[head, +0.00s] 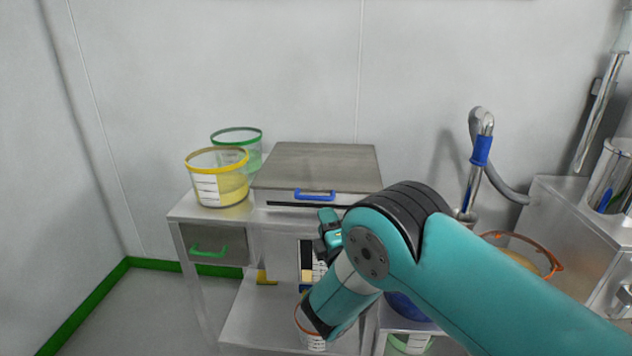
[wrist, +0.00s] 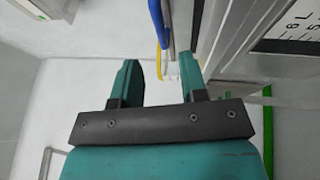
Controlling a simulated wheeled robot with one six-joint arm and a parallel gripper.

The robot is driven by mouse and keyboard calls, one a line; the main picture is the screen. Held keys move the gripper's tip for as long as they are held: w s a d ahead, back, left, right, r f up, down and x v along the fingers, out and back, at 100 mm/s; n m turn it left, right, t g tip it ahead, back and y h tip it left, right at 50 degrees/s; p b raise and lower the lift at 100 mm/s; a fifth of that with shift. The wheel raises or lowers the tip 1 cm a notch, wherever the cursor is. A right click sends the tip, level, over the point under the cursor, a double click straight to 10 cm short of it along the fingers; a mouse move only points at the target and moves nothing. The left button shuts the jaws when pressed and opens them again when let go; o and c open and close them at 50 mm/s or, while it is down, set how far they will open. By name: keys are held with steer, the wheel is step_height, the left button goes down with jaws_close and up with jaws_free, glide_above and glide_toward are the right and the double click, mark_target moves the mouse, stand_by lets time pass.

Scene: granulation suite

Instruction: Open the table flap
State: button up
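The table flap looks to be the flat grey panel (head: 318,162) on top of the middle cabinet; it lies level and closed. A blue handle (head: 315,194) is on its front edge. My gripper (head: 328,228) is just below and in front of this handle, partly hidden by my arm. In the wrist view my gripper (wrist: 161,78) is open, with nothing between its two teal fingers. A blue bar (wrist: 157,18), likely the handle, is beyond the fingertips, apart from them.
A yellow-rimmed bucket (head: 218,178) and a green-rimmed bucket (head: 238,145) stand left of the panel. Below them is a drawer with a green handle (head: 209,251). A pipe with a blue grip (head: 482,151) and an orange-rimmed container (head: 523,254) are at right.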

mark_target(316, 198)
steer(key=p, duration=0.2)
steer(key=shift+w+r+p, duration=0.2)
steer(key=shift+r+p, duration=0.1)
steer(key=shift+r, duration=0.1)
steer(key=shift+f+p+x, duration=0.15)
steer(key=shift+p+x, duration=0.3)
steer(key=shift+x, duration=1.7)
steer(key=shift+f+p+x, duration=0.2)
steer(key=shift+p+x, duration=0.2)
steer(key=shift+x, duration=1.75)
jaws_close()
